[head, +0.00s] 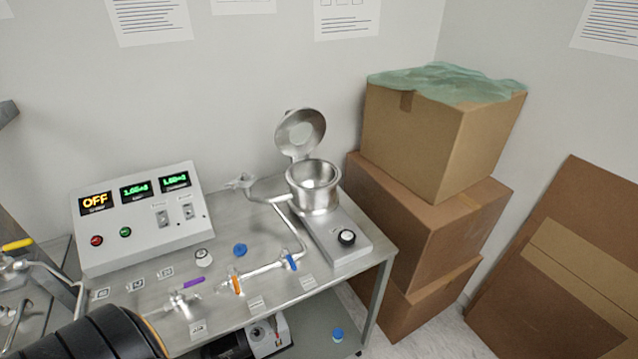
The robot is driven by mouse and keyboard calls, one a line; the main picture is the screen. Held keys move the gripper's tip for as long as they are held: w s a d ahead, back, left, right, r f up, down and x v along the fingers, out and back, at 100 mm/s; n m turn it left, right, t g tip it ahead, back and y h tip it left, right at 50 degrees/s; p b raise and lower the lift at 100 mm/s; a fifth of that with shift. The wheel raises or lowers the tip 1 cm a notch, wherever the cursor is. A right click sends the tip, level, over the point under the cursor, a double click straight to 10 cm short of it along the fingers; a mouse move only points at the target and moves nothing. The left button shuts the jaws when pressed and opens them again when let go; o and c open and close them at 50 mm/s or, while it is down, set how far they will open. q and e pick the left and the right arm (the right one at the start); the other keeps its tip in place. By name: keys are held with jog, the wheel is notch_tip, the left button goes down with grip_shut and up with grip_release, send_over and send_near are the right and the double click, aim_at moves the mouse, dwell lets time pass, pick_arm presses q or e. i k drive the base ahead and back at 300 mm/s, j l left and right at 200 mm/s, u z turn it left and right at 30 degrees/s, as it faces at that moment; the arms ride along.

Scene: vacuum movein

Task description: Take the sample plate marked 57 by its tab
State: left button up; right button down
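No plate with a readable 57 shows in the head view. Neither of my grippers is in view.
A pump (268,337) sits below. Stacked cardboard boxes (420,240) block the right side. The bench's front left is hidden.

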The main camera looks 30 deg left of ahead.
aim_at(138, 284)
jog(key=u, duration=2.55)
